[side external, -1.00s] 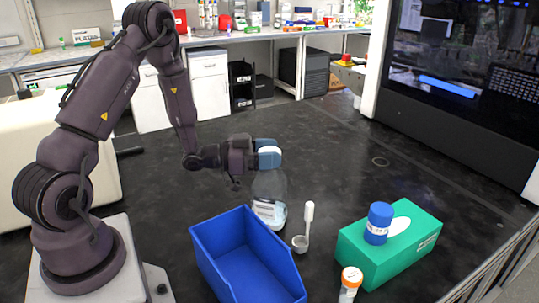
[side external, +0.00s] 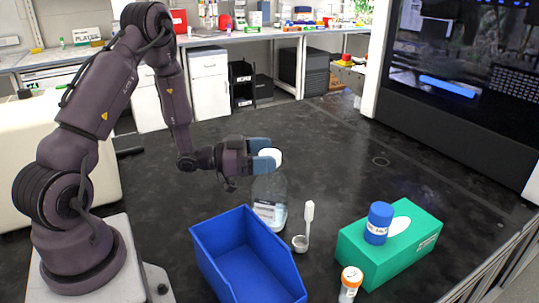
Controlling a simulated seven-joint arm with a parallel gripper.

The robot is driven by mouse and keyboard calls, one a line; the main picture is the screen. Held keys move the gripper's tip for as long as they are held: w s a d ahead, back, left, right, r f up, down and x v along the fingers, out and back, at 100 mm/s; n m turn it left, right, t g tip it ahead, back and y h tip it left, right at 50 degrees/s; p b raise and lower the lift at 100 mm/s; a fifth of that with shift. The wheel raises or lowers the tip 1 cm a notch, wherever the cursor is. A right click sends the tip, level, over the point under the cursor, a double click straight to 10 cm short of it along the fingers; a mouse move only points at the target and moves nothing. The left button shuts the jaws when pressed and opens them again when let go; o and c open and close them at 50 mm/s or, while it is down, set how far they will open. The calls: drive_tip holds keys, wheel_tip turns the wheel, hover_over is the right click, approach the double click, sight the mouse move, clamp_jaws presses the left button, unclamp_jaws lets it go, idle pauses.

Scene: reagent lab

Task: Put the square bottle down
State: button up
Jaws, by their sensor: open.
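The square bottle (side external: 270,196) is clear with a white cap and a pale label. It stands upright on the black table just behind the blue bin. My gripper (side external: 262,155) is open at the height of the bottle's cap, its blue-tipped fingers pointing to the right. The white cap shows between or just beside the fingertips; whether they touch it I cannot tell. The bottle's lower front is partly hidden by the bin's edge.
A blue bin (side external: 204,258) stands in front of the bottle. A white scoop (side external: 306,225) lies to its right. A green box (side external: 410,248) carries a blue-capped jar (side external: 378,222). An orange-capped vial (side external: 350,283) stands at the front. The table behind is clear.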

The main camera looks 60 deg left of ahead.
drive_tip(key=v, duration=1)
drive_tip(key=w+r+n+g+y, duration=0.1)
drive_tip(key=w+r+g+y, duration=0.45)
drive_tip(key=r+y, duration=0.45)
drive_tip(key=s+d+r+n+g+h, duration=0.1)
drive_tip(key=s+d+r+g, duration=0.1)
drive_tip(key=s+d, duration=0.5)
drive_tip(key=s+d+r+n+g+h, duration=0.2)
drive_tip(key=s+d+r, duration=0.3)
drive_tip(key=s+d, duration=0.3)
drive_tip(key=shift+s+d+g, duration=0.2)
drive_tip(key=shift+d+g, duration=0.25)
drive_tip(key=shift+g, duration=0.3)
